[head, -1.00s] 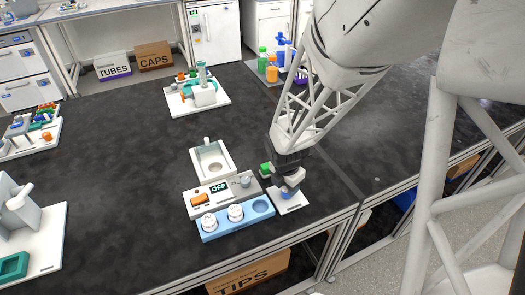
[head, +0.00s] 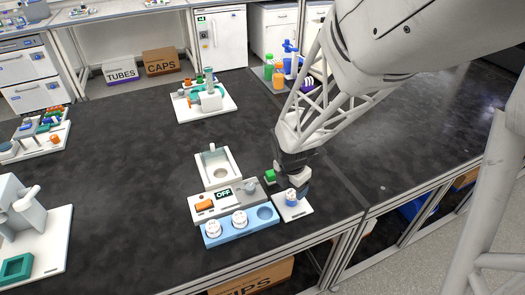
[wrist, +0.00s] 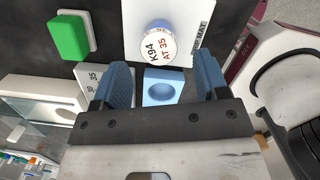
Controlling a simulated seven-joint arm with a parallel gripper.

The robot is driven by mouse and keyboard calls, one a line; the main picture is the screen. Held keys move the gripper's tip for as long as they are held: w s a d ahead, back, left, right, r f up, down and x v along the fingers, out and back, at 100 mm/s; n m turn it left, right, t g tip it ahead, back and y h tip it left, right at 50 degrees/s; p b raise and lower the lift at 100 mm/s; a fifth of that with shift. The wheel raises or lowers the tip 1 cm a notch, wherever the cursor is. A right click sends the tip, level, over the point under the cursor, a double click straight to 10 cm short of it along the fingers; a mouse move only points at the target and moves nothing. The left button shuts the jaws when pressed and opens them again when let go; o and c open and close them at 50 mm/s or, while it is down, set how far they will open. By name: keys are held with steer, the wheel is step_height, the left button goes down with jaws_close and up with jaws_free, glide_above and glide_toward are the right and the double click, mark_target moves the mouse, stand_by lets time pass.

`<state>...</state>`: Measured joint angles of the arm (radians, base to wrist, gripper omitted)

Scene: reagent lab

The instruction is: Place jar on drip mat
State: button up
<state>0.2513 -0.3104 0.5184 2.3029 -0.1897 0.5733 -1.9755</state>
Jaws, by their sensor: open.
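A jar (wrist: 158,43) with a white lid marked "K94 AT 35" stands upright on the white drip mat (wrist: 185,14), whose edge label reads "MAT". In the head view the jar (head: 291,195) sits on the mat (head: 296,211), right of the blue rack (head: 228,234). My gripper (wrist: 162,66) is open and empty, its two blue-grey fingers apart and clear of the jar. In the head view my gripper (head: 292,178) is just above and behind the jar. The rack's right well (wrist: 162,92) is empty.
Two white-lidded jars (head: 213,225) (head: 239,218) sit in the rack's other wells. A device with an "OFF" display (head: 222,194) stands behind the rack. A green block (wrist: 69,37) is beside the mat.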

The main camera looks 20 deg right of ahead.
mark_target(288, 196)
step_height(288, 196, up, 9)
steer(key=a, duration=0.1)
steer(key=shift+s+f, duration=0.15)
steer(key=shift+f, duration=0.05)
stand_by(0.7)
steer(key=s+a+r+m+t, duration=0.1)
steer(key=s+a+r+m, duration=0.4)
steer(key=m, duration=0.6)
steer(key=s+a+r+m+t+y, duration=0.1)
steer(key=s+a+r+m, duration=0.5)
steer(key=r+m, duration=0.2)
steer(key=shift+s+r+m, duration=0.35)
steer(key=shift+r+m, duration=0.05)
steer(key=shift+m, duration=1)
